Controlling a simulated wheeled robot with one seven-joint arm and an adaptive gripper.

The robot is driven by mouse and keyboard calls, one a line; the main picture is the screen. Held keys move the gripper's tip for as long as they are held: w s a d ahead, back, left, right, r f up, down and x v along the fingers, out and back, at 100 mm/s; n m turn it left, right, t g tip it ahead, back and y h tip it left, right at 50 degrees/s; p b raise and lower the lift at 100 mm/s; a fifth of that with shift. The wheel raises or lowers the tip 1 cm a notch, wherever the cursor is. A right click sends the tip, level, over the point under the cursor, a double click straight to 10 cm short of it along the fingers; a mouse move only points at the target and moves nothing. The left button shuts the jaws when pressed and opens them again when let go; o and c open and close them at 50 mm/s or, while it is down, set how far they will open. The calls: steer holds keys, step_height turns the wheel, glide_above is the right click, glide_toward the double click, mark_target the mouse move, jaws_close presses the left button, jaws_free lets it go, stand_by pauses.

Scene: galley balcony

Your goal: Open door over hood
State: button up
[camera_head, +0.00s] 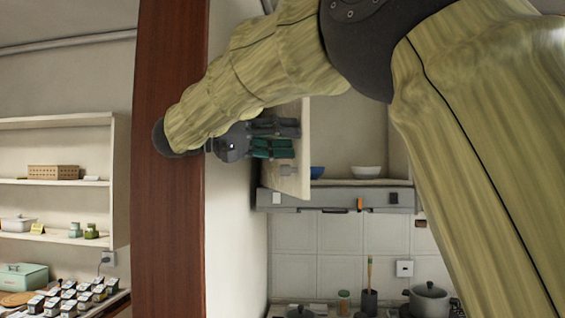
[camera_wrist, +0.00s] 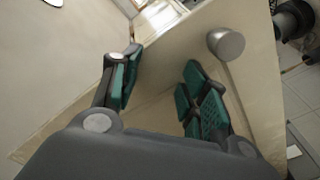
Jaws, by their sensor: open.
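The cabinet door (camera_head: 291,168) over the hood (camera_head: 335,197) stands swung well open towards the left, with the shelf inside showing. My gripper (camera_head: 298,136) is at the door, its fingers pointing right and overlapping the panel in the head view. In the wrist view the two green-padded fingers (camera_wrist: 163,58) are spread apart with nothing held between them. The pale door panel (camera_wrist: 258,95) fills much of that view, and its round grey knob (camera_wrist: 226,43) is beyond the right finger, clear of it. I cannot tell whether a finger touches the door.
A dark bowl (camera_head: 317,172) and a white bowl (camera_head: 367,171) stand on the cabinet shelf. A pot (camera_head: 428,302) is below on the cooktop. A white wall (camera_head: 236,230) and a brown post (camera_head: 168,235) are close on the left.

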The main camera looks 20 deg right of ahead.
steer(key=shift+s+r, duration=0.2)
steer(key=shift+r, duration=0.9)
steer(key=shift+w+d+r, duration=0.1)
steer(key=shift+w+r, duration=0.15)
steer(key=shift+r, duration=0.1)
steer(key=shift+s+r, duration=0.1)
steer(key=shift+s, duration=0.05)
